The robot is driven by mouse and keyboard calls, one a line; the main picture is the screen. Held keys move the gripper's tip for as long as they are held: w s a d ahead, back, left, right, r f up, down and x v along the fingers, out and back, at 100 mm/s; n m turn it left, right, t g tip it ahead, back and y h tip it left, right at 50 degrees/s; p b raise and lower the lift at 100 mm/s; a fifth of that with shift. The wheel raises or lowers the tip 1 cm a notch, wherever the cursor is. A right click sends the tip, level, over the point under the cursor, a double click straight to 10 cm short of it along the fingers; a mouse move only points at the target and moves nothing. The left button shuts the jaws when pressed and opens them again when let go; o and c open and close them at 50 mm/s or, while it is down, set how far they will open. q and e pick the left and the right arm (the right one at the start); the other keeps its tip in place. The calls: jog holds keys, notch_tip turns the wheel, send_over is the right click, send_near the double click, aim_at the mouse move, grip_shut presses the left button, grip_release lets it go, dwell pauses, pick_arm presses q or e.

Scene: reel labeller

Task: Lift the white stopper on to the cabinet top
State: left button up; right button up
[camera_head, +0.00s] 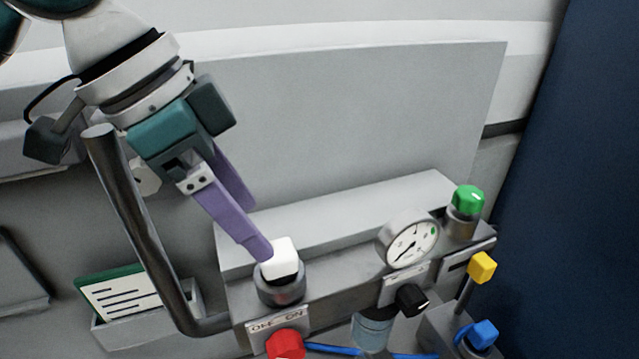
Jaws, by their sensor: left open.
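The white stopper (280,258) is a small white block with a dark lower part. It sits in a round grey metal socket (281,290) on the front of the grey cabinet. My left gripper (255,230) comes down from the upper left with two purple fingers, open. The nearer fingertip is at the stopper's left edge; whether it touches cannot be told. The other finger is farther back, partly hidden by the nearer one. The pale cabinet top (350,218) runs as a bare ledge behind the socket. My right gripper is not in view.
A dark curved handle (140,225) stands left of the socket. A pressure gauge (408,242) and green knob (467,200) stand to the right. A red knob (286,344) is below. Yellow (482,267) and blue (483,333) knobs are at lower right.

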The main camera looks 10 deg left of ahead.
aim_at(276, 249)
pick_arm(q)
jog(key=shift+x, duration=0.9)
jog(key=p+x, duration=0.2)
jog(key=x, duration=0.2)
jog(key=shift+w+d+f, duration=0.1)
jog(key=shift+d+f, duration=0.05)
jog(key=shift+f, duration=0.2)
jog(key=shift+w+d+f, duration=0.1)
jog(key=shift+f, duration=0.2)
grip_shut()
